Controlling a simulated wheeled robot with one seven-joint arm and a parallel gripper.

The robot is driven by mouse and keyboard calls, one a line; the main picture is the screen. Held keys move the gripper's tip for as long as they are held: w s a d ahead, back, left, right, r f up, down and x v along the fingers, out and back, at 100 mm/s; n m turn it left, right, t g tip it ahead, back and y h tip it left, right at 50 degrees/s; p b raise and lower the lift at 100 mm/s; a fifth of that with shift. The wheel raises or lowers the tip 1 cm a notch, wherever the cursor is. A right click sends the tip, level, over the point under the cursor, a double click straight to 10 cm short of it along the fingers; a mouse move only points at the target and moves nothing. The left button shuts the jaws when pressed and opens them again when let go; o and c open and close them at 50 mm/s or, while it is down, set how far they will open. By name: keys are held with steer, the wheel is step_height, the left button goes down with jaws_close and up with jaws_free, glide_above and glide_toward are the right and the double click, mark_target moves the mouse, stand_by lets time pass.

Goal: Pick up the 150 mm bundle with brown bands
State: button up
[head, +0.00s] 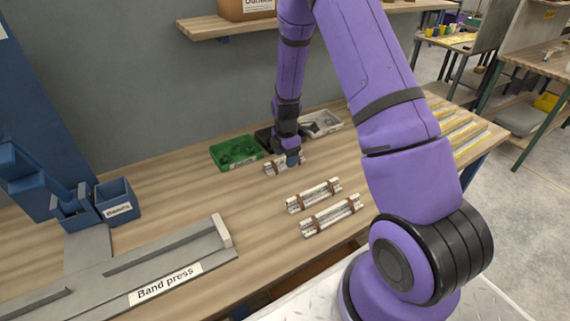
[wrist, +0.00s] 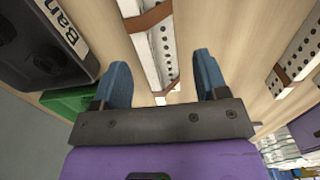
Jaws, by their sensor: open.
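Three pale, perforated bundles with brown bands lie on the wooden table. The shortest-looking bundle (head: 271,168) is farthest back, partly hidden by my gripper (head: 291,160). A middle bundle (head: 314,195) and a longer front bundle (head: 331,215) lie nearer. No length marks are readable, so I cannot tell for certain which is 150 mm. In the wrist view, my gripper (wrist: 162,65) is open, its blue fingers on either side of the end of one bundle (wrist: 153,45). I cannot tell whether they touch it. Another banded bundle (wrist: 298,55) shows at right.
A green tray (head: 236,152) and a grey tray (head: 322,124) stand behind, with a dark bin (wrist: 40,45) between them. A band press (head: 165,285) and blue bin (head: 116,202) are at left. Yellow-striped strips (head: 455,130) lie at the right end.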

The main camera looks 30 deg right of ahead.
steer(key=shift+f, duration=1.4)
steer(key=shift+c, duration=0.2)
steer(key=c, duration=1.1)
steer(key=shift+o, duration=0.2)
steer(key=shift+r, duration=0.15)
